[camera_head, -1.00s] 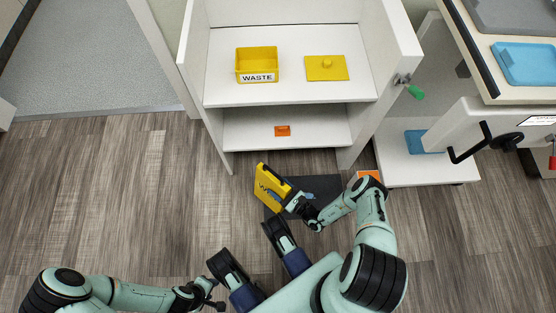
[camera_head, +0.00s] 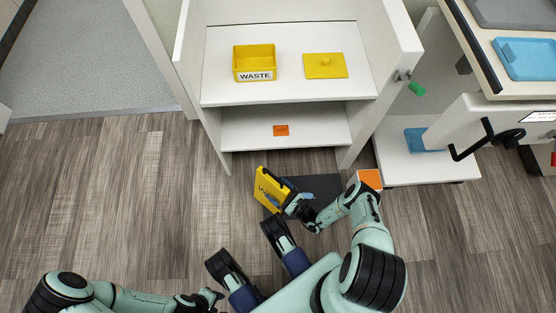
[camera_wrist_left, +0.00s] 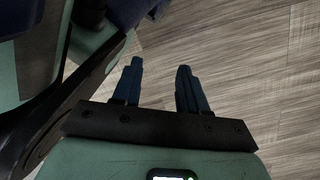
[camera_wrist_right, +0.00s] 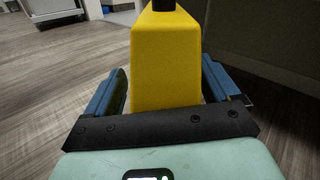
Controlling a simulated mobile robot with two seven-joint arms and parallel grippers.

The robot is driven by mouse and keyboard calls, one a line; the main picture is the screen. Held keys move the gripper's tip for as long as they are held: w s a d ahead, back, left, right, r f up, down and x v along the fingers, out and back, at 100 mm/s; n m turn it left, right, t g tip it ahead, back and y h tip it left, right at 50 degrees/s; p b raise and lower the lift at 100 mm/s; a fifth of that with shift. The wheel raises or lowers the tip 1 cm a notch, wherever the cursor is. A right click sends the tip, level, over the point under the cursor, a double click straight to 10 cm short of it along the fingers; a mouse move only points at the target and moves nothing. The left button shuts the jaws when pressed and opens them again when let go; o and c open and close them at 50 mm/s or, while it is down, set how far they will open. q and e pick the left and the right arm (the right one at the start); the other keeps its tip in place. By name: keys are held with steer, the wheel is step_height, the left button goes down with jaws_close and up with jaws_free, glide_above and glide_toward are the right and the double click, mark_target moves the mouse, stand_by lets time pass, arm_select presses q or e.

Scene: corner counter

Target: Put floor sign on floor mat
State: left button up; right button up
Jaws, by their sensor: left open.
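The yellow floor sign (camera_head: 268,190) is at my right gripper (camera_head: 298,205), over the left edge of the dark grey floor mat (camera_head: 322,188). In the right wrist view the sign (camera_wrist_right: 165,60) stands between the two blue fingers (camera_wrist_right: 165,95). A gap shows beside the left finger, and I cannot tell whether the fingers press on it. The mat lies on the floor in front of the shelf, partly hidden by my right arm. My left gripper (camera_wrist_left: 158,85) is open and empty above bare wooden floor. In the head view it is low, near the bottom edge (camera_head: 212,298).
A white shelf unit (camera_head: 285,90) stands behind the mat, holding a yellow waste bin (camera_head: 255,62) and a yellow lid (camera_head: 325,66). A white cart (camera_head: 430,165) stands to the right. An orange-topped block (camera_head: 370,179) is beside the mat. Floor at left is clear.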

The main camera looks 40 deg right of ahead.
steer(key=shift+r, duration=0.1)
steer(key=shift+s+d, duration=0.1)
steer(key=shift+s, duration=0.2)
arm_select(q)
steer(key=shift+t, duration=0.8)
steer(key=w, duration=0.1)
steer(key=w+r+p, duration=0.1)
steer(key=w, duration=0.1)
steer(key=w+r+p, duration=0.1)
steer(key=shift+w+d+r, duration=0.2)
steer(key=shift+w+d, duration=0.1)
steer(key=shift+w, duration=0.05)
arm_select(e)
steer(key=v, duration=1.1)
steer(key=shift+s, duration=0.2)
arm_select(q)
steer(key=shift+p, duration=0.3)
arm_select(e)
steer(key=shift+d, duration=0.1)
